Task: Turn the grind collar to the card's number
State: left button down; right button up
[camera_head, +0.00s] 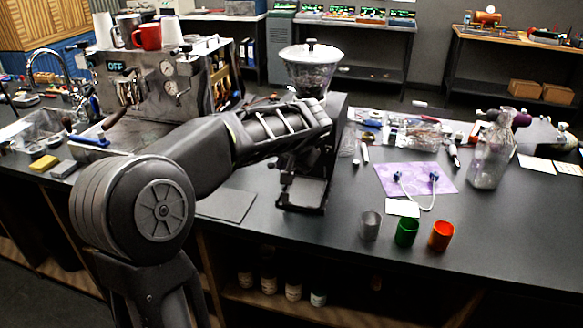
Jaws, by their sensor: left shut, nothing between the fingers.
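The grinder stands at the middle of the counter, with a clear bean hopper (309,76) on top and a dark body and fork (302,192) below. My left arm crosses in front of it, and my left gripper (318,118) is at the grinder just under the hopper. It is shut and holds nothing; its fingertips are hard to make out. The grind collar is hidden behind my gripper and arm, so I cannot tell whether they touch. A small white card (403,207) lies on the counter in front of the purple mat; no number is legible. My right gripper is out of view.
An espresso machine (150,85) with cups on top stands at left. Steel, green (406,232) and orange (441,236) cups stand near the front edge. The purple mat (415,172) holds a tube; a glass bottle (491,155) and white sheets (537,163) are at right.

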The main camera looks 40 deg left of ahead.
pick_arm(q)
jog(key=b+v, duration=0.1)
jog(key=v, duration=0.6)
jog(key=shift+d+r, duration=0.25)
jog(key=shift+s, duration=0.1)
